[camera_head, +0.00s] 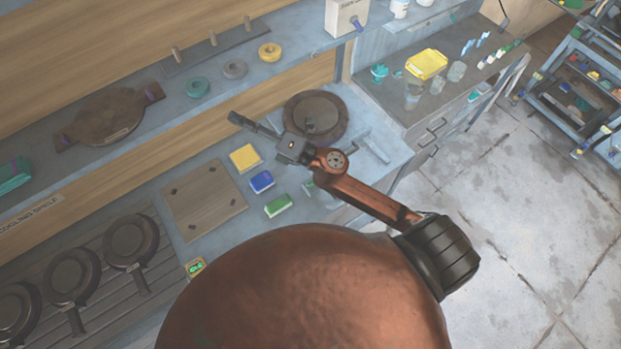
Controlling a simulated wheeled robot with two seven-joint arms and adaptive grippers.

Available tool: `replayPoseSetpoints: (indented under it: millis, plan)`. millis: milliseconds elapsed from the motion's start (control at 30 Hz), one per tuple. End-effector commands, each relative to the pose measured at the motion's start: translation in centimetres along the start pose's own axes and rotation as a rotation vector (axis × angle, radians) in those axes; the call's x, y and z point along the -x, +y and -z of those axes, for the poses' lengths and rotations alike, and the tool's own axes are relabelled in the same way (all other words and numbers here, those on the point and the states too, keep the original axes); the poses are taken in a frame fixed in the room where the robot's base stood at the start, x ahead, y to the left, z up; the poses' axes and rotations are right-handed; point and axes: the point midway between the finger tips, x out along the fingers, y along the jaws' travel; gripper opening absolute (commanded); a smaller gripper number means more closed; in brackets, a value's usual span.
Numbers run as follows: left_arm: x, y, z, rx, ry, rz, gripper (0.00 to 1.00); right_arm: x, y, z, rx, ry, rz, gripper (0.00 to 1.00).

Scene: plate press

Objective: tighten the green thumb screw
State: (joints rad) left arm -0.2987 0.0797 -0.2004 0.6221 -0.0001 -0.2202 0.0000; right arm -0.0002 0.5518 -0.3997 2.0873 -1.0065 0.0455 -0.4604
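My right gripper (246,124) is over the workbench, its fingers pointing to the upper left, just left of a dark round plate (327,108). Its fingers are seen edge-on, so I cannot tell whether they are open or shut. Nothing clearly shows held in it. I cannot make out a green thumb screw for certain. A small greenish part (309,188) shows beside my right arm, partly hidden by it and too small to identify. My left gripper is not in view.
Yellow (245,158), blue (262,181) and green (278,205) blocks lie on the bench beside a wooden board (204,208). Several dark pans stand on the slatted rack at lower left. A shelf (130,164) runs behind. My copper body hides the bottom middle.

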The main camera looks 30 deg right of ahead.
Motion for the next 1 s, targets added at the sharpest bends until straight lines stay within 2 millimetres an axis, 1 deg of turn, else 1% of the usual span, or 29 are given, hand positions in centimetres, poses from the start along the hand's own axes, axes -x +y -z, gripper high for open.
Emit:
replayPoseSetpoints:
  millis: [33,67,100,133,167,200,267,300,333,367,400,433,467,500,567,600,700,800,900,1000]
  plan:
    - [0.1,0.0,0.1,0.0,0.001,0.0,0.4,-0.9,1.0,3.5,0.162,0.153,-0.048,0.25]
    - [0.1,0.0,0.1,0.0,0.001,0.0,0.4,-1.1,1.2,5.9,0.257,0.247,-0.074,0.25]
    - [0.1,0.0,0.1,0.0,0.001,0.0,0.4,-0.8,1.0,8.8,0.382,0.371,-0.104,0.25]
    - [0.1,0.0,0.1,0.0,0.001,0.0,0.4,-0.4,0.5,10.9,0.474,0.467,-0.124,0.25]
    - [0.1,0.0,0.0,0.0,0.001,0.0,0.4,0.3,-0.5,12.7,0.565,0.564,-0.139,0.25]
    - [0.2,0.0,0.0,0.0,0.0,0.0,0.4,1.4,-2.0,14.9,0.684,0.694,-0.156,0.25]
    - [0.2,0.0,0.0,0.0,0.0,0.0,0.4,3.8,-5.3,17.0,0.854,0.895,-0.167,0.25]
    - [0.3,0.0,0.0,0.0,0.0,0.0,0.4,5.6,-7.8,17.6,0.96,1.029,-0.164,0.25]
    - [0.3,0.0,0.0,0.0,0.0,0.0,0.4,7.1,-9.8,17.7,1.034,1.132,-0.158,0.25]
    - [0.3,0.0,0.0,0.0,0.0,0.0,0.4,8.6,-11.8,17.3,1.103,1.231,-0.147,0.25]
    - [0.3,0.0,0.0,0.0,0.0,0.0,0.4,10.5,-14.2,16.4,1.184,1.36,-0.127,0.25]
    - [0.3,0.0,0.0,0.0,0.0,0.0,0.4,12.0,-15.9,15.3,1.235,1.452,-0.106,0.25]
    - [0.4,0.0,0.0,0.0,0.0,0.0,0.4,13.3,-17.5,14.1,1.282,1.54,-0.084,0.25]
    - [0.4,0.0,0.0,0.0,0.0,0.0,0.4,15.1,-19.2,12.3,1.33,1.649,-0.052,0.25]
    - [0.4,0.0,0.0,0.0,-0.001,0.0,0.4,17.3,-21.2,9.4,1.383,1.791,0.001,0.25]
    - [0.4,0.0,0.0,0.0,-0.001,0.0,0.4,18.6,-22.1,7.6,1.406,1.871,0.036,0.25]
    - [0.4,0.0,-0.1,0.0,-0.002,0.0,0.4,20.7,-23.4,4.1,1.436,2.011,0.106,0.25]
    - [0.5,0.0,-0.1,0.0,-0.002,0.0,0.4,21.9,-24.0,2.5,1.442,2.082,0.14,0.25]
    - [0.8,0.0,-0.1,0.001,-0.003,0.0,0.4,22.4,-24.7,2.4,1.44,2.1,0.151,0.25]
    - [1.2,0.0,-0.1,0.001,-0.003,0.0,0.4,22.7,-25.9,3.1,1.438,2.1,0.148,0.25]
